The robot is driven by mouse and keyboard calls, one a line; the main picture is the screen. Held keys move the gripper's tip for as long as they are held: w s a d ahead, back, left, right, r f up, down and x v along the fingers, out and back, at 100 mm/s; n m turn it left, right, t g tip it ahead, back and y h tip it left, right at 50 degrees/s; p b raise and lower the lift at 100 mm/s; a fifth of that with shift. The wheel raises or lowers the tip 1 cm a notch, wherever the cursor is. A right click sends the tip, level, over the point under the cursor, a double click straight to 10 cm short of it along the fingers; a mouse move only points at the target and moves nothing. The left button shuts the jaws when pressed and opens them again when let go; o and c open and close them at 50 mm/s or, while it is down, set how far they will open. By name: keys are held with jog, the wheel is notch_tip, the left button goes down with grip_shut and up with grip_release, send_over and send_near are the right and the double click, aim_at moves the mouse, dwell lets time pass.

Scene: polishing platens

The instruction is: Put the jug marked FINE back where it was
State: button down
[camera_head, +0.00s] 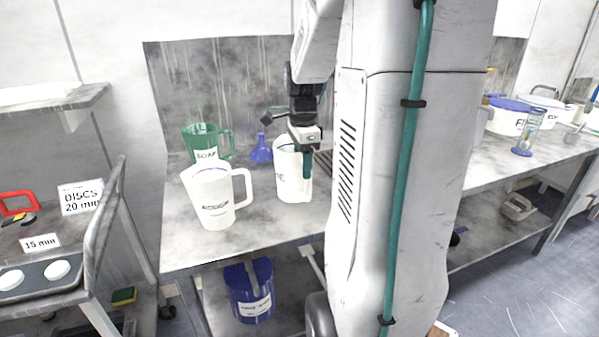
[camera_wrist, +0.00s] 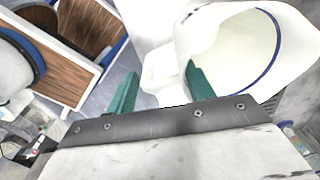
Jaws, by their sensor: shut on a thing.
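A white jug (camera_head: 291,185) with part of a dark word ending in E showing is upright at the counter's front, right of the ROUGH jug. Its open mouth and blue inner line (camera_wrist: 262,50) fill the upper right of the wrist view. My gripper (camera_head: 307,163) comes down from above at the jug's right side. In the wrist view its green fingers (camera_wrist: 162,88) are shut on the jug's handle (camera_wrist: 160,70). I cannot tell whether the jug's base touches the counter.
The white ROUGH jug (camera_head: 213,200), green SOAP jug (camera_head: 207,143) and blue funnel (camera_head: 261,150) stand close on the left. A blue container (camera_head: 249,291) is below. My arm hides the counter's middle. White tubs (camera_head: 508,116) and an hourglass (camera_head: 527,133) stand right.

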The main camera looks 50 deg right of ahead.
aim_at(297, 174)
jog(key=shift+d+f, duration=0.1)
jog(key=shift+d, duration=0.55)
jog(key=shift+f, duration=1.9)
jog(key=c, duration=0.6)
grip_release()
jog(key=shift+o, duration=0.2)
